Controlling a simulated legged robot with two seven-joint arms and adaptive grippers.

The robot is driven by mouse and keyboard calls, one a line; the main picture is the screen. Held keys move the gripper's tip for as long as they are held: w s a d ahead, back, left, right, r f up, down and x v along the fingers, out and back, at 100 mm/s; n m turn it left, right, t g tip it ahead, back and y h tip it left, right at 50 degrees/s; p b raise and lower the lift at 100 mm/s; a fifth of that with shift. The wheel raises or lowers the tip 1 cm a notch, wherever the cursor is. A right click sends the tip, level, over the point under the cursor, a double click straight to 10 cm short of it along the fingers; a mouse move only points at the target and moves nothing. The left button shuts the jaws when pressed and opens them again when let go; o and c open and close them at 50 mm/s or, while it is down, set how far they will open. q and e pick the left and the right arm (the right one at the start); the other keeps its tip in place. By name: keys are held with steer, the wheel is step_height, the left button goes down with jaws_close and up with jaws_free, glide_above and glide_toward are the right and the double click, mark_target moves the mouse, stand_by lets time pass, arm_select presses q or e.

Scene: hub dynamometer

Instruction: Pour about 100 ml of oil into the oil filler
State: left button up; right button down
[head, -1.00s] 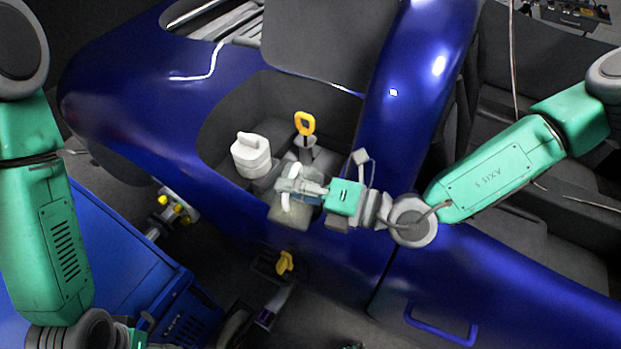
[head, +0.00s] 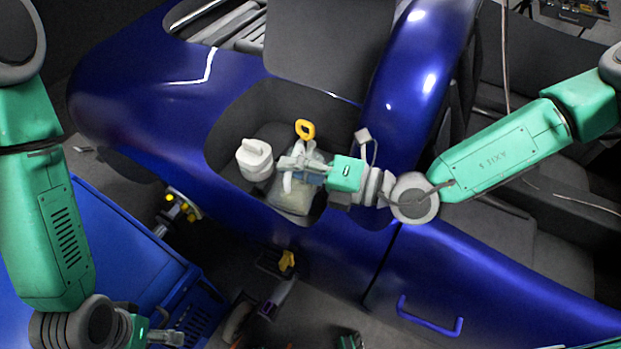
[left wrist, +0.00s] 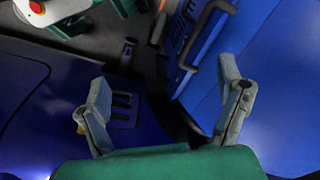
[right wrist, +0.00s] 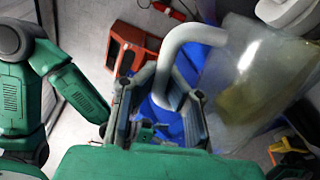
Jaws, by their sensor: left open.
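A clear jug (head: 293,198) with yellowish liquid hangs over the dark engine recess in the head view. My right gripper (head: 290,164) is shut on its pale handle. The right wrist view shows the handle (right wrist: 190,37) between the fingers and the jug body (right wrist: 240,80) to the right, with liquid low inside. A white capped vessel (head: 254,160) stands left of the jug, close to the gripper; I cannot tell whether it is the oil filler. A yellow loop handle (head: 305,130) stands just behind the gripper. My left gripper (head: 168,338) is open and empty at the lower left, also in its wrist view (left wrist: 163,82).
Blue bodywork (head: 140,100) surrounds the recess, with a raised dark panel (head: 325,45) behind it. A blue cabinet (head: 125,245) stands near my left arm. A yellow-topped part (head: 287,260) is below the recess. An orange-red object (right wrist: 130,45) lies on the floor.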

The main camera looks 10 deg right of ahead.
mark_target(287, 210)
steer(key=shift+n, duration=0.5)
steer(key=f+b, duration=0.2)
steer(key=s+f+b, duration=0.1)
steer(key=f+b, duration=0.4)
steer(key=shift+s+a+f, duration=0.35)
steer(key=shift+a, duration=0.05)
steer(key=shift+s+a+r+n+p, duration=0.15)
steer(key=shift+s+r+n+p, duration=0.2)
steer(key=shift+p, duration=0.5)
steer(key=shift+s+f+n+p, duration=0.1)
steer(key=shift+n+p, duration=0.15)
steer(key=shift+p, duration=0.05)
steer(key=shift+s+a+f+t, duration=0.1)
steer(key=shift+s+t, duration=0.05)
steer(key=shift+t, duration=0.15)
steer(key=s+n+p, duration=0.1)
steer(key=p, duration=0.1)
steer(key=a+f+n+p, duration=0.1)
steer(key=n+p, duration=0.1)
steer(key=p, duration=0.1)
steer(key=shift+s+n, duration=0.3)
steer(key=shift+s, duration=0.1)
